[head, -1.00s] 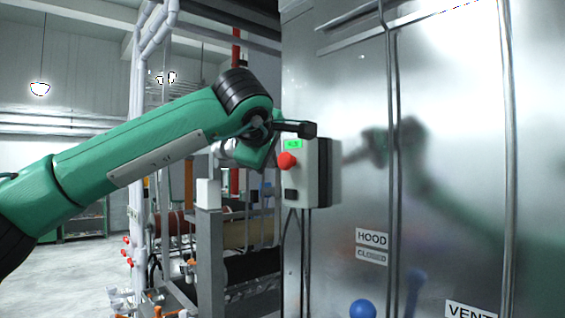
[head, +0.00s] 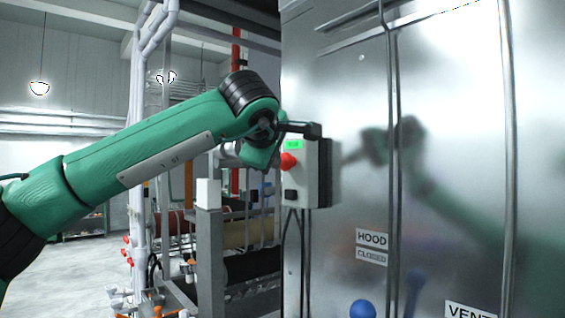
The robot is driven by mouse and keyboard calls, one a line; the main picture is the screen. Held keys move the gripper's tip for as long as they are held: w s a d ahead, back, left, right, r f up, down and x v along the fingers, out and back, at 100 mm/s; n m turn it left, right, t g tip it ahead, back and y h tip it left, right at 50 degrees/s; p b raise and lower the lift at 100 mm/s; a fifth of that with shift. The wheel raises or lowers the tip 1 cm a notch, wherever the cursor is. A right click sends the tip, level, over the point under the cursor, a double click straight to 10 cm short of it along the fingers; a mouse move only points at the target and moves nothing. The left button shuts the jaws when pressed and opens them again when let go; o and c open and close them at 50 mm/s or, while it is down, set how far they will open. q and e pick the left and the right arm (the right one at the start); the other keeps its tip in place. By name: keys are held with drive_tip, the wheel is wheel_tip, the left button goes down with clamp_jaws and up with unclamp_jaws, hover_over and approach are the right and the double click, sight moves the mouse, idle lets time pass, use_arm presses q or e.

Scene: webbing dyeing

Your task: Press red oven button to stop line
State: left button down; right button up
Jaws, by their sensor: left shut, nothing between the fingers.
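The red button (head: 288,160) sticks out from the front of a pale grey control box (head: 308,190) on the oven's steel wall. My left gripper (head: 312,130) is shut and empty. It lies in front of the top of the control box, above and slightly right of the red button in the picture. I cannot tell whether it touches the box. My right gripper is not in view.
The shiny steel oven wall (head: 450,170) fills the right side and reflects my arm. It bears HOOD, CLOSED and VENT signs and a blue knob (head: 362,309). A grey post (head: 209,260), pipes and rollers stand left of it. Open floor lies at far left.

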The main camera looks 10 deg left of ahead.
use_arm(q)
drive_tip(key=shift+w+d, duration=0.25)
drive_tip(key=shift+w, duration=0.1)
idle(0.5)
idle(0.3)
drive_tip(key=shift+s+a+b, duration=0.5)
drive_tip(key=shift+s+a, duration=0.1)
drive_tip(key=shift+s, duration=0.2)
drive_tip(key=s+a+b, duration=0.1)
drive_tip(key=s, duration=0.1)
drive_tip(key=s+a+b, duration=0.1)
drive_tip(key=s+a, duration=0.1)
idle(0.3)
